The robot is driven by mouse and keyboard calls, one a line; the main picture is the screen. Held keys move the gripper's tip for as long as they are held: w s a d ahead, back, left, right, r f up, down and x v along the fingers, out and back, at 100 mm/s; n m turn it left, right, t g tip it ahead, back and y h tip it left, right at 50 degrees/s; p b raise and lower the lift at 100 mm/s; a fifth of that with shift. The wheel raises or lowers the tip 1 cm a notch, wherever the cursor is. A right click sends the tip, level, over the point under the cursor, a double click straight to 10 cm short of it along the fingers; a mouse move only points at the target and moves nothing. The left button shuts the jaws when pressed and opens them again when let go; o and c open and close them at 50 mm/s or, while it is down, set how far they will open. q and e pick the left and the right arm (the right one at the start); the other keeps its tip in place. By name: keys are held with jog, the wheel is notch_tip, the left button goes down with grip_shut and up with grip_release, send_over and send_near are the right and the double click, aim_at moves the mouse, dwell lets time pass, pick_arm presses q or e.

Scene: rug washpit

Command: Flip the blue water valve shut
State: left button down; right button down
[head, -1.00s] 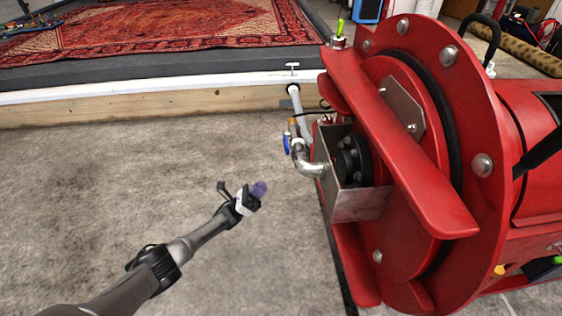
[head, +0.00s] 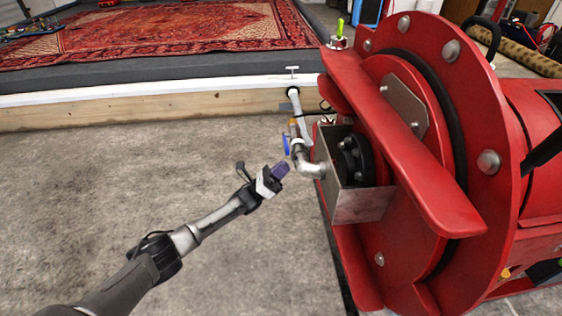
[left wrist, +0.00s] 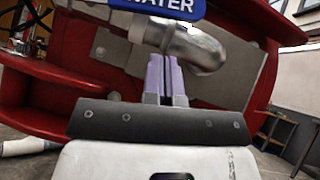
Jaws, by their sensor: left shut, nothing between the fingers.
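The blue valve handle (head: 286,145) sits on a grey pipe at the left side of the red machine. In the left wrist view the handle (left wrist: 165,8) is a blue plate lettered "WATER" at the top edge, partly cut off. My left gripper (head: 280,170) is shut with nothing in it, just below and slightly left of the handle. Its purple fingers (left wrist: 165,78) are together in the left wrist view, below the handle and in front of the metal pipe elbow (left wrist: 200,50). I cannot tell whether they touch. My right gripper is not in view.
The big red machine (head: 455,225) fills the right side, with a metal box (head: 362,205) beside the pipe. A wood-sided pit edge (head: 150,110) with a red patterned rug (head: 170,35) lies behind. The concrete floor (head: 80,190) at left is clear.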

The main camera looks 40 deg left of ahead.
aim_at(285, 143)
pick_arm(q)
jog(key=r, duration=0.1)
jog(key=r+b, duration=0.1)
jog(key=r, duration=0.1)
jog(key=shift+w+a+r, duration=0.15)
jog(key=shift+a+r, duration=0.05)
jog(key=shift+a, duration=0.2)
